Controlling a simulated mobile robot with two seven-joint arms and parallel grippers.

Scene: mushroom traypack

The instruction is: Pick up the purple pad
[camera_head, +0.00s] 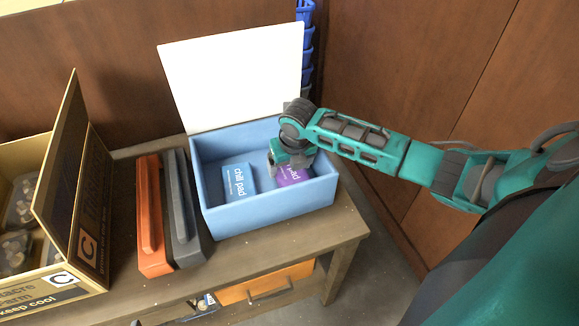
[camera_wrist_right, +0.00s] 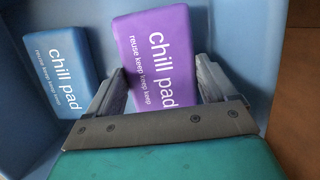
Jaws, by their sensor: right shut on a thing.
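The purple pad (camera_head: 293,177), printed "chill pad", lies in the right part of the blue box (camera_head: 270,222), partly hidden by my right gripper (camera_head: 278,166) in the head view. In the right wrist view the purple pad (camera_wrist_right: 155,55) sits between the two fingers of my right gripper (camera_wrist_right: 160,75), which is shut on it. I cannot tell whether the pad is off the box floor. A blue pad (camera_head: 238,183) lies to its left in the same box and also shows in the wrist view (camera_wrist_right: 58,70). My left gripper is out of view.
The box's white lid (camera_head: 235,75) stands open at the back. Grey (camera_head: 183,215) and orange (camera_head: 152,220) lids lie left of the box on the wooden table (camera_head: 290,238). An open cardboard box (camera_head: 55,215) stands far left. A wooden wall (camera_head: 420,70) is behind.

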